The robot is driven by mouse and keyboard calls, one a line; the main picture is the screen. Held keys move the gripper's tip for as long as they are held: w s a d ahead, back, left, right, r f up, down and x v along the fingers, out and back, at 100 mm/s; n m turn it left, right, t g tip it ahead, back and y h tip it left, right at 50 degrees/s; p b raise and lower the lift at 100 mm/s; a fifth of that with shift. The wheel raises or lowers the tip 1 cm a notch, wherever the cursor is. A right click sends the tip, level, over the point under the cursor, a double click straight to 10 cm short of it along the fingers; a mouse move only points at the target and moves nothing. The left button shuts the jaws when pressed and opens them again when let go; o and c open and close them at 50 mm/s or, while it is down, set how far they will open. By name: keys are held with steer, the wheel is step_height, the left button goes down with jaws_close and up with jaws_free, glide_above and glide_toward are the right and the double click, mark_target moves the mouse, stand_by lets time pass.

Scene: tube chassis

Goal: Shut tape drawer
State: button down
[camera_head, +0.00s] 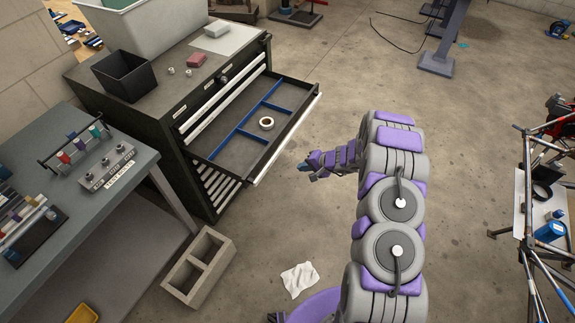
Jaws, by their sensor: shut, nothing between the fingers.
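The tape drawer (225,158) is pulled well out of the dark tool cabinet (217,205). It has blue dividers, a pale front edge (287,140), and a white tape roll (267,123) lying inside. My gripper (304,168) is shut and empty. In the picture it is just right of the drawer's front edge, pointing left towards it, with a small gap between. I cannot tell its exact height against the drawer. The drawers below are shut.
A cinder block (199,267) and a white cloth (299,279) lie on the floor near the cabinet. A workbench (150,158) stands at left. A black bin (122,76) and a red block (196,60) sit on the cabinet. A tube frame (527,190) stands at right.

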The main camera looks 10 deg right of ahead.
steer(key=w+a+r+b+x, duration=0.1)
steer(key=a+r+b+x, duration=0.1)
steer(key=x, duration=1.1)
steer(key=shift+r, duration=0.15)
steer(key=shift+s+d, duration=0.1)
steer(key=shift+d, duration=0.05)
